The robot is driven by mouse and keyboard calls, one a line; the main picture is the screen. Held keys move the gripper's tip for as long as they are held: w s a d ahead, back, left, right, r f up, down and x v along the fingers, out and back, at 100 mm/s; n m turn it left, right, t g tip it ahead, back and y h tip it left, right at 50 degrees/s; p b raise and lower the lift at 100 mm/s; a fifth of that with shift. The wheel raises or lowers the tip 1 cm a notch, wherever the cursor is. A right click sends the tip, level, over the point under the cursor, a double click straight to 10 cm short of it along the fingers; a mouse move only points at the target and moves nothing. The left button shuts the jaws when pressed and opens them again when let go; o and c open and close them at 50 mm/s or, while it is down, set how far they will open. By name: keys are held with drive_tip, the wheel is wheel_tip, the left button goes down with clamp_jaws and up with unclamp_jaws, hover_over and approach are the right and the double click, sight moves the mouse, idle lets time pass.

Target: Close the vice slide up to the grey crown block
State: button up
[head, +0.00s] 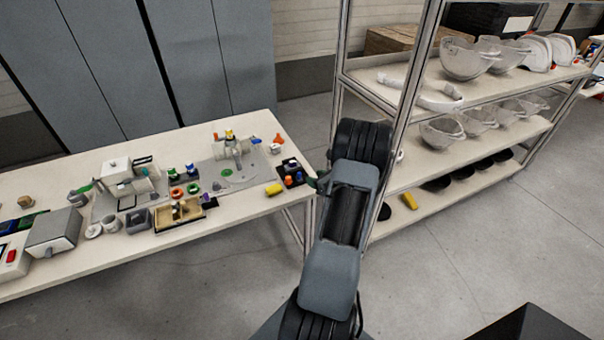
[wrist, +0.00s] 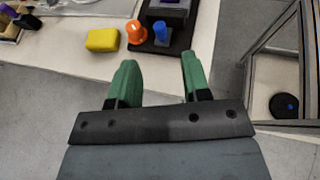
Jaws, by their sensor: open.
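I cannot surely tell the vice slide or the grey crown block at this size. A grey upright fixture (head: 238,148) with yellow on top stands on a grey plate (head: 212,177) on the table. A black base (wrist: 178,42) with an orange knob (wrist: 136,32) and a blue knob (wrist: 161,33) lies beyond my fingers.
A yellow block (wrist: 102,40) lies left of the black base, near the table edge. A white machine (head: 122,172), a wooden tray (head: 180,214) and small parts crowd the table (head: 110,252). A rack (head: 408,120) with helmet shells stands right of my arm.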

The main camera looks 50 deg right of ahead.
sight(300, 173)
drive_tip(key=p+x, duration=0.1)
drive_tip(key=x, duration=0.7)
drive_tip(key=shift+w, duration=0.15)
drive_tip(key=shift+c, duration=0.3)
clamp_jaws()
